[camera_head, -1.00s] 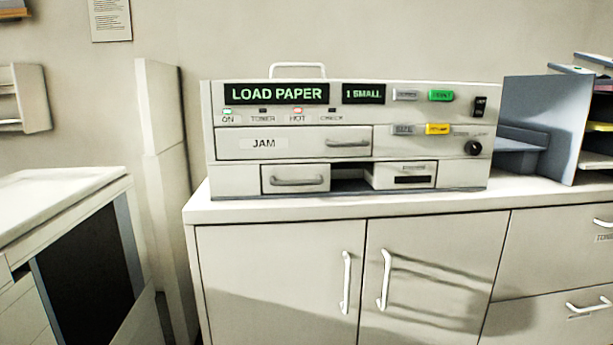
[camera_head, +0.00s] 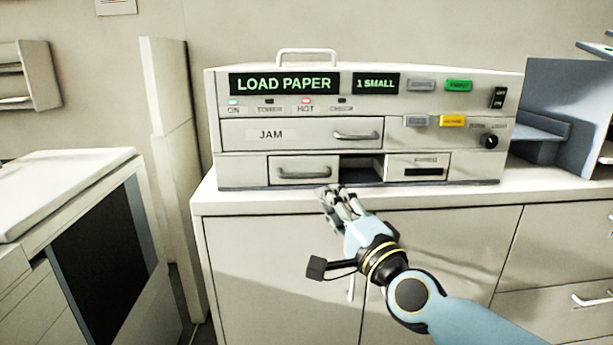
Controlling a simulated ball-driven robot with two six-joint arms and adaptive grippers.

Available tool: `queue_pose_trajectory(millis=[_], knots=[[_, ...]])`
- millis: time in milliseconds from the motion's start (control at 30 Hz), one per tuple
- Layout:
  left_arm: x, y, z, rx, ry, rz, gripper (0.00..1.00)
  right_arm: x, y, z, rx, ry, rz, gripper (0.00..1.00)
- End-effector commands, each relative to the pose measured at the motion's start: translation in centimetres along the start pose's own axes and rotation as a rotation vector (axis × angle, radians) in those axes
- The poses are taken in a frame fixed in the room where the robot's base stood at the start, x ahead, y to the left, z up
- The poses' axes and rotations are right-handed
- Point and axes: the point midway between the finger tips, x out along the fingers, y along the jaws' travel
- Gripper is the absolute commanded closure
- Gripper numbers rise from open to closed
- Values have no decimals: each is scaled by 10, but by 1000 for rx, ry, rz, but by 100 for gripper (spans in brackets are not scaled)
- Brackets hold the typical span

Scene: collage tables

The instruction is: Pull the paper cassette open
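The copier (camera_head: 230,135) stands on a white cabinet top, with lit green text "LOAD PAPER" and "1 SMALL" on its front. The paper cassette (camera_head: 290,171), a small drawer front with a curved handle (camera_head: 303,174), sits low on the left of the front. A dark open slot is just right of it. My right gripper (camera_head: 332,192) is in front of the cabinet's top edge, just below and right of the cassette handle, apart from it as far as I can tell. Its fingers are bunched in view, so their opening is unclear. My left gripper is not in view.
The JAM panel (camera_head: 275,133) with its own handle is above the cassette. The cabinet (camera_head: 275,250) below has doors with upright handles. A blue-grey sorter (camera_head: 568,105) stands at the right. A white machine (camera_head: 60,185) is at the left.

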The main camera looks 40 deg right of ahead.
Motion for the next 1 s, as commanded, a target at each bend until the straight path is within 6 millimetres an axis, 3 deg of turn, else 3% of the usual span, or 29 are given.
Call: queue_pose_trajectory(millis=[300,500,900,1000], knots=[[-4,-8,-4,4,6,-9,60,61,0,0,-3,0,0,79],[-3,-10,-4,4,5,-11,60,90,2,0,-4,-1,2,79],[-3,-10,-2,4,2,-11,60,101,2,1,-5,-1,3,79],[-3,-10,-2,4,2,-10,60,101,2,0,-5,-1,3,90]])
